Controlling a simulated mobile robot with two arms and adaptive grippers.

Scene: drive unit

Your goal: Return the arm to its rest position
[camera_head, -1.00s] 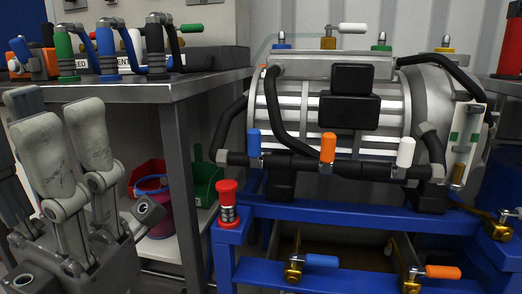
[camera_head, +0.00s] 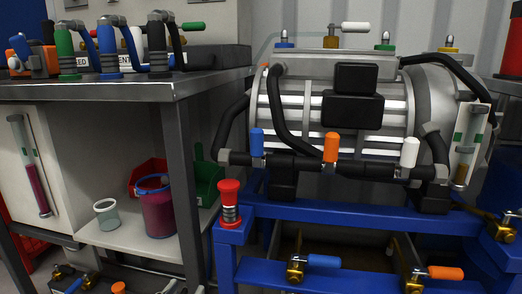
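Neither of my arms shows in the head view now, and neither gripper is in the picture. The drive unit (camera_head: 400,95) stands on a blue frame (camera_head: 350,214) at the right, with black hoses around it. Blue (camera_head: 257,142), orange (camera_head: 331,147) and white (camera_head: 409,152) valve handles stand upright along its front pipe. A red button-like cap (camera_head: 229,195) sits on the frame's left corner.
A metal workbench (camera_head: 120,92) stands at the left with several coloured handles on top. Its lower shelf (camera_head: 125,234) holds a purple-red bucket (camera_head: 157,208), a small clear cup (camera_head: 107,213), and red and green bins. Lower valves with blue (camera_head: 323,261) and orange (camera_head: 445,273) handles sit on the frame.

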